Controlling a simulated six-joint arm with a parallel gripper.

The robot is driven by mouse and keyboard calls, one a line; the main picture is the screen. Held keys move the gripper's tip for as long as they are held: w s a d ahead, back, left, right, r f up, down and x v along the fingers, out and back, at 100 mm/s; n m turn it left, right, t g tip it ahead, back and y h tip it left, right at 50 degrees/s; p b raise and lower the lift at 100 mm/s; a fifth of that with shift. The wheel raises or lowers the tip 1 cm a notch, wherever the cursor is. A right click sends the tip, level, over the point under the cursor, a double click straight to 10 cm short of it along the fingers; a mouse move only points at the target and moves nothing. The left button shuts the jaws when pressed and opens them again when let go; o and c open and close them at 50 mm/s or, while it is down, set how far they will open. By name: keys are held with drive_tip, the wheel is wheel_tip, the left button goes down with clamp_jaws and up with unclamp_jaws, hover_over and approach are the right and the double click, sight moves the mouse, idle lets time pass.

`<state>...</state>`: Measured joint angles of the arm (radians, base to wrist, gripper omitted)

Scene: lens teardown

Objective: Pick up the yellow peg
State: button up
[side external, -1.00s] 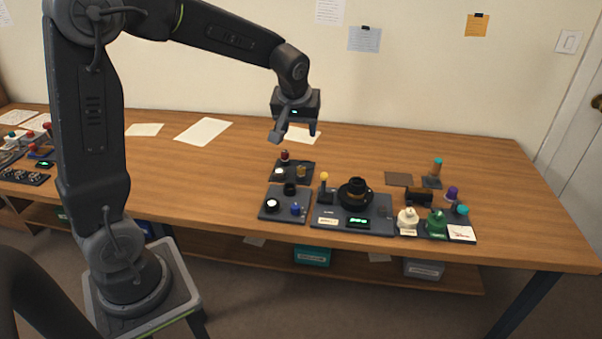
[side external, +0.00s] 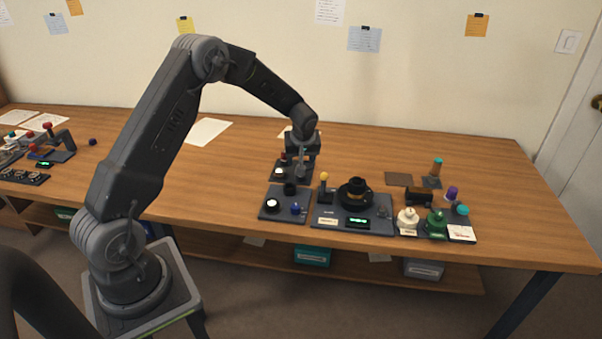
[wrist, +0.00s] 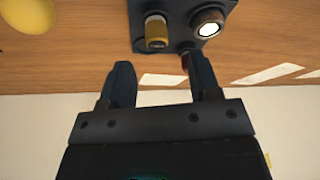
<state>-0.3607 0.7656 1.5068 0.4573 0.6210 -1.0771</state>
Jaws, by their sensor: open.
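The yellow peg (wrist: 156,32) stands on a small dark tray (wrist: 178,8) in the wrist view, beyond my fingertips and roughly in line with the space between them. In the side view my gripper (side external: 300,170) is low over that tray (side external: 280,179) and hides the peg. The wrist view shows my gripper's two dark fingers (wrist: 161,68) spread apart with nothing between them.
A round white-topped part (wrist: 208,27) and a dark red part (wrist: 185,60) share the tray with the peg. A yellow-knobbed lever (side external: 324,177) stands to the right, beside a black ringed assembly (side external: 355,192). Bare tabletop (side external: 225,165) lies left of the tray.

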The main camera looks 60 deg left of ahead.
drive_tip(key=x, duration=0.5)
drive_tip(key=shift+w+f, duration=0.15)
drive_tip(key=shift+f, duration=0.2)
drive_tip(key=c, duration=1)
drive_tip(key=shift+o, duration=0.2)
drive_tip(key=shift+r, duration=0.1)
